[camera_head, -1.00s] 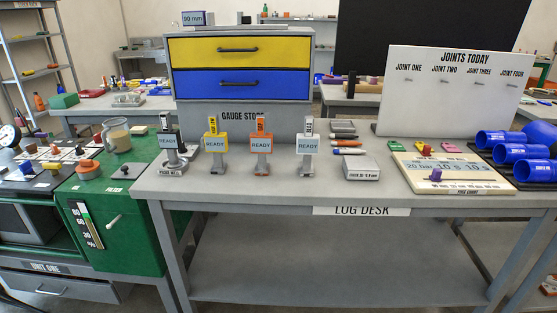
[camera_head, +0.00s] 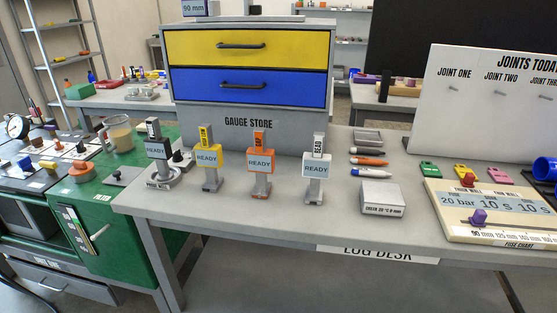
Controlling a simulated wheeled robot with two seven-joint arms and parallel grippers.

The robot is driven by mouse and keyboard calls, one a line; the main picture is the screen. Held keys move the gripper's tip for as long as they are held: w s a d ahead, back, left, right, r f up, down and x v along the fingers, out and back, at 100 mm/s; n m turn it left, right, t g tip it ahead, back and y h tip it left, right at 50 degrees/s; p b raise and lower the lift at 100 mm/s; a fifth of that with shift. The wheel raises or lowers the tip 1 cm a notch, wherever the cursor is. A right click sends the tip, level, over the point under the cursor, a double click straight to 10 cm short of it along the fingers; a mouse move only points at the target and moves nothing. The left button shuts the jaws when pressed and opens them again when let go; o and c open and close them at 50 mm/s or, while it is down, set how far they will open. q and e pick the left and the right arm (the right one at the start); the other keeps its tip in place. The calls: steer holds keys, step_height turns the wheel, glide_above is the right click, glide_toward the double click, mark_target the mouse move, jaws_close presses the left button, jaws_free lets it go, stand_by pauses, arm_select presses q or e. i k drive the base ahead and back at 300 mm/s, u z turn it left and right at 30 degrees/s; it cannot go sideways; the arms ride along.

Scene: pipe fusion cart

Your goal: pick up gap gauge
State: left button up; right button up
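Several upright handled gauges with READY tags stand in a row on the grey desk. The orange one (camera_head: 260,164) stands in the middle, and the lettering on its top looks like GAP, though it is small. To its left is a yellow one (camera_head: 209,159). To its right is a white one (camera_head: 316,169) whose top seems to read BEAD. A black one (camera_head: 157,150) stands in a round base at the far left. All are upright and apart from one another. Neither of my grippers shows in the view.
The gauge store cabinet (camera_head: 250,124), with a yellow drawer (camera_head: 200,48) and a blue drawer (camera_head: 195,83), rises behind the row. A grey box (camera_head: 381,198), markers (camera_head: 369,161) and the fuse chart (camera_head: 488,199) lie to the right. The desk front (camera_head: 225,217) is bare.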

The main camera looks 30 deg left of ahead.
mark_target(260, 160)
steer(key=i, duration=0.1)
steer(key=u, duration=1.4)
